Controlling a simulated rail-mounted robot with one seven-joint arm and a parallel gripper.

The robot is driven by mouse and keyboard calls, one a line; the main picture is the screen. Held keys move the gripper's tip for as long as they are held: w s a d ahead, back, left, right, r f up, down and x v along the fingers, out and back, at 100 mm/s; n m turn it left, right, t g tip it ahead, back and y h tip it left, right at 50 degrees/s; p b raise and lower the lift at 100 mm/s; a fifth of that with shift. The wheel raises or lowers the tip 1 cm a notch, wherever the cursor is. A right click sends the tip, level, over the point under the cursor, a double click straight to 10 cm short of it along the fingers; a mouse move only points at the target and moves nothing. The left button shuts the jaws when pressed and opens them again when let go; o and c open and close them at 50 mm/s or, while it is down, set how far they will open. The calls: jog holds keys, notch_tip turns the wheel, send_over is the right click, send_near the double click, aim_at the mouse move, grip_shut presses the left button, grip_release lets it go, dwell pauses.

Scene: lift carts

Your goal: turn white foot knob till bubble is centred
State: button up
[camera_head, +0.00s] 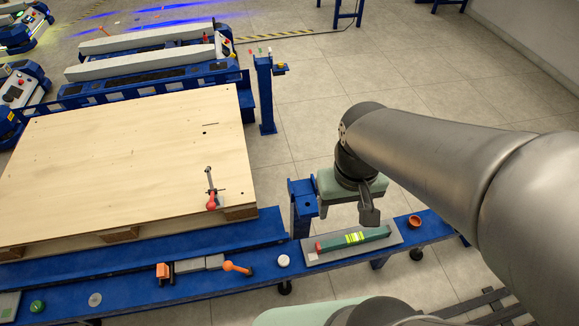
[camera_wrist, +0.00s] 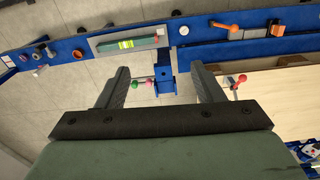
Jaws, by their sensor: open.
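The white foot knob (camera_head: 283,261) is a small round cap on the blue rail, left of the spirit level. It also shows near the top of the wrist view (camera_wrist: 184,30). The spirit level (camera_head: 326,244) is a dark green bar with a red end and a bright yellow-green vial, lying on a grey plate; the wrist view shows it too (camera_wrist: 143,42). The bubble's exact position is too small to tell. My gripper (camera_head: 368,210) is open and empty above and beyond the level, apart from the knob. Both fingers show spread in the wrist view (camera_wrist: 162,75).
An orange clamp (camera_head: 163,271) and an orange lever (camera_head: 237,267) sit left of the knob. An orange cup (camera_head: 414,221) is at the rail's right end. A wooden board (camera_head: 110,165) with a red-handled clamp (camera_head: 212,198) lies behind. A blue post (camera_head: 303,208) stands near my gripper.

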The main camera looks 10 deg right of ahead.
jog(key=w+a+f+n+b, duration=0.15)
jog(key=w+f+b, duration=0.25)
jog(key=f+b, duration=0.6)
jog(key=w+a+f+n+b, duration=0.1)
jog(key=w+a+f+b, duration=0.2)
jog(key=f+b, duration=0.65)
jog(key=n+b, duration=0.3)
jog(key=b, duration=0.8)
send_near(284, 259)
notch_tip(284, 259, down, 9)
jog(key=b, duration=0.7)
jog(key=shift+w+r, duration=0.15)
jog(key=c, duration=1)
